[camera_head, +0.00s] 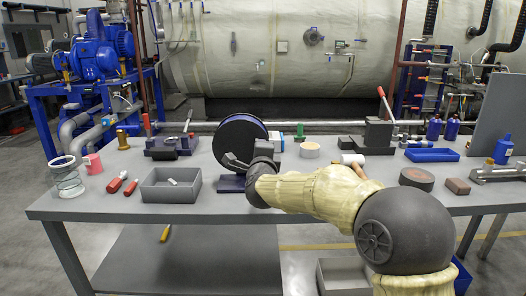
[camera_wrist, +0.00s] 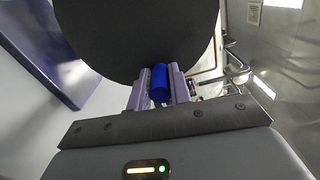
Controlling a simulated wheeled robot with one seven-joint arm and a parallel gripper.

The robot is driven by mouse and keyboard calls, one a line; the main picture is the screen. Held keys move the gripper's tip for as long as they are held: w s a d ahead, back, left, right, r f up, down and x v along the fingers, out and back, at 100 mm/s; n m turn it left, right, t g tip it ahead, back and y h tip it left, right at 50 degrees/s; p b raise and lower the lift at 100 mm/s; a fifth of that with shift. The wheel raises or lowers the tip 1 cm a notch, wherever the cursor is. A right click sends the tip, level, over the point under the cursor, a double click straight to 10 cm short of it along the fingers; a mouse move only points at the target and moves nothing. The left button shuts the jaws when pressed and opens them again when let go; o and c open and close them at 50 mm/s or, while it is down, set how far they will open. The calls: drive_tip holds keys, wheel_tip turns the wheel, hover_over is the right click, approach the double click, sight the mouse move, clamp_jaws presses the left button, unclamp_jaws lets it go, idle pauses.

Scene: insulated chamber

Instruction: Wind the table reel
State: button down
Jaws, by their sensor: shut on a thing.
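The table reel is a large black disc (camera_head: 238,136) on a dark purple base (camera_head: 231,184), standing upright at the middle of the grey table. In the wrist view its dark face (camera_wrist: 140,35) fills the top, with part of the purple stand (camera_wrist: 35,50) at the left. A blue crank handle (camera_wrist: 160,76) sticks out from the reel face. My gripper (camera_wrist: 160,90) is shut on this handle, one finger on each side. In the head view my gripper (camera_head: 233,161) is at the lower front of the disc; the handle is hidden there.
A grey bin (camera_head: 171,193) and red-handled tools (camera_head: 117,184) lie left of the reel on the table (camera_head: 110,207). A vise-like block (camera_head: 377,133), a white roll (camera_head: 352,158) and a round dark piece (camera_head: 416,178) are to the right. A cream ring (camera_head: 310,150) stands near the reel.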

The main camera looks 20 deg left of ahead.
drive_tip(key=c, duration=1.3)
unclamp_jaws()
drive_tip(key=shift+s, duration=0.1)
drive_tip(key=v, duration=1.7)
drive_tip(key=shift+d, duration=0.15)
